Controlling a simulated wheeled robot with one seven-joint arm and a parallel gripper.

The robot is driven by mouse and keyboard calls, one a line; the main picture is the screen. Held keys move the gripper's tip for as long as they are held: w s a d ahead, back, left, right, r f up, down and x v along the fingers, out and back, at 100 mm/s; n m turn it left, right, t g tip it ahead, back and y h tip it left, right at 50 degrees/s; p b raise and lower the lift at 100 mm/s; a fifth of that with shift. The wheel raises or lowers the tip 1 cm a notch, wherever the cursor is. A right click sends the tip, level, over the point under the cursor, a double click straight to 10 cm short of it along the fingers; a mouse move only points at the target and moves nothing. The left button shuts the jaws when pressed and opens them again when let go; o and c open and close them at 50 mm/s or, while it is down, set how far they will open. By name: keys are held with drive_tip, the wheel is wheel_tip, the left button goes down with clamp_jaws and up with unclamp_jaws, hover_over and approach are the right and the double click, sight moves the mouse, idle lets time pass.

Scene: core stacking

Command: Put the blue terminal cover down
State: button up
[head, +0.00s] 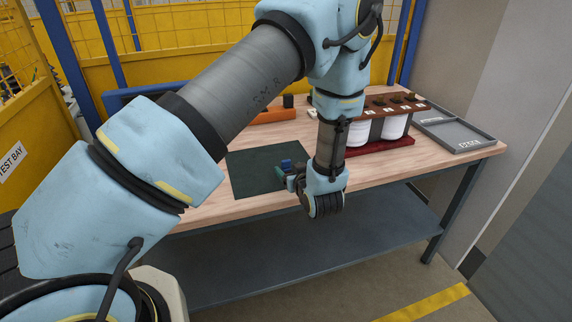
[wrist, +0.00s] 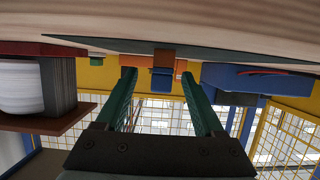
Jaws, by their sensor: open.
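The blue terminal cover (head: 286,163) is a small blue piece standing over the dark green mat (head: 250,172) on the table. In the wrist view, which is upside down, the blue cover (wrist: 162,81) sits on a brown block (wrist: 164,56) that rests on the mat. My gripper (head: 285,175) is low over the mat's right side, its green fingers pointing left. In the wrist view my gripper (wrist: 158,78) is open, with a finger on each side of the cover and gaps showing on both sides. My wrist hides part of the mat in the head view.
A grey tray (head: 460,135) lies at the table's right end. An orange bin (head: 274,116) is at the back. The mat's left part is clear.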

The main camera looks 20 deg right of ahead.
sight(287, 166)
drive_tip(key=p+x, duration=0.1)
drive_tip(key=x, duration=0.1)
drive_tip(key=p+x, duration=0.1)
drive_tip(key=x, duration=0.1)
drive_tip(key=shift+w+a+r+p, duration=0.15)
drive_tip(key=shift+w+p, duration=0.15)
drive_tip(key=shift+w, duration=0.15)
drive_tip(key=shift+w+f, duration=0.35)
drive_tip(key=shift+w, duration=0.1)
clamp_jaws()
